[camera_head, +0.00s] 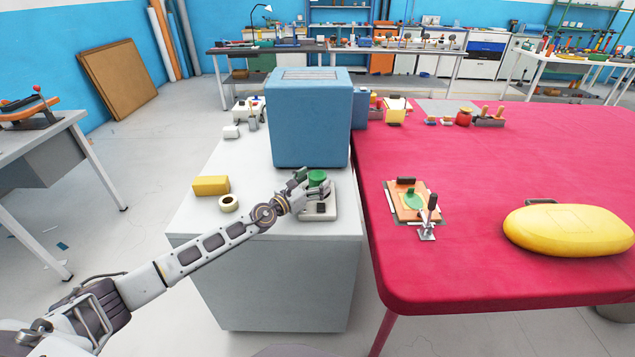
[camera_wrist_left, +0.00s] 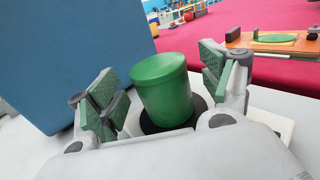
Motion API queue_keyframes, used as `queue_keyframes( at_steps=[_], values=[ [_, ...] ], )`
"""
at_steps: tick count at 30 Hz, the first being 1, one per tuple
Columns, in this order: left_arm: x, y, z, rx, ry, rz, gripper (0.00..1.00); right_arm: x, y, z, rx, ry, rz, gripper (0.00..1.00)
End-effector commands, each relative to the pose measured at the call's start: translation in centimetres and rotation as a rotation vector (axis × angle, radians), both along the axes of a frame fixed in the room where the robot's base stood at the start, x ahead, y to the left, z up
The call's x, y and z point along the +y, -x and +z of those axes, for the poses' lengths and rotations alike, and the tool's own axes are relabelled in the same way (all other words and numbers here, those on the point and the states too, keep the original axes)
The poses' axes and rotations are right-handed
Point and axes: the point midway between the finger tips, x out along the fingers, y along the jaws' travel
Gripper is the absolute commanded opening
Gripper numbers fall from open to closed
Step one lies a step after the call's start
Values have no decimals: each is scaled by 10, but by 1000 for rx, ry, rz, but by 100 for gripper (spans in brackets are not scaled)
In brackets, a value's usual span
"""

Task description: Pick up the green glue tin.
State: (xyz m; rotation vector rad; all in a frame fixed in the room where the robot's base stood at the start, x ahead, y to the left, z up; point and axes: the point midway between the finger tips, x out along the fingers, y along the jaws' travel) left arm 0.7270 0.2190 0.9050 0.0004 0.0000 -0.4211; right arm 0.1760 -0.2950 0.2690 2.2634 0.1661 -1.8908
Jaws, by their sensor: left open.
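The green glue tin (camera_head: 317,178) stands upright on a small pale device with a dark round plate (camera_head: 319,208), on the grey cabinet top in front of the blue box. In the left wrist view the tin (camera_wrist_left: 163,90) sits between the two fingers of my left gripper (camera_wrist_left: 163,92). The left gripper (camera_head: 312,186) is open, with a finger to each side of the tin. A gap shows between the tin and the left finger; the right finger is closer to it. My right gripper is not in view.
The blue box (camera_head: 308,117) stands close behind the tin. A yellow block (camera_head: 211,186) and a tape roll (camera_head: 229,203) lie to the left on the cabinet. The red table (camera_head: 480,285) on the right bears a clamped board (camera_head: 407,212) and a yellow inflatable (camera_head: 570,231).

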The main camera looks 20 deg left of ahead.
Motion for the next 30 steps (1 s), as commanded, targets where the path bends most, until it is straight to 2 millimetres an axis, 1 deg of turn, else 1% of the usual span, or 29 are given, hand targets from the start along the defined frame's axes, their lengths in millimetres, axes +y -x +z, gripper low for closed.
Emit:
queue_keyframes(
  at_steps=[3,9,16,23,26,30],
  values=[
    [-4,-10,0,-1,2,1,79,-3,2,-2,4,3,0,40],
    [-7,-17,-1,0,1,1,79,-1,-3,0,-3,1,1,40],
    [-8,-18,-1,0,1,1,79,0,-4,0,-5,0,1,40],
    [-7,-17,-1,0,1,1,79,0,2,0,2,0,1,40],
    [-7,-17,-1,0,1,1,69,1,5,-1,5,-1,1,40],
    [-7,-17,-1,0,1,1,51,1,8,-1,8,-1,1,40]
  ],
)
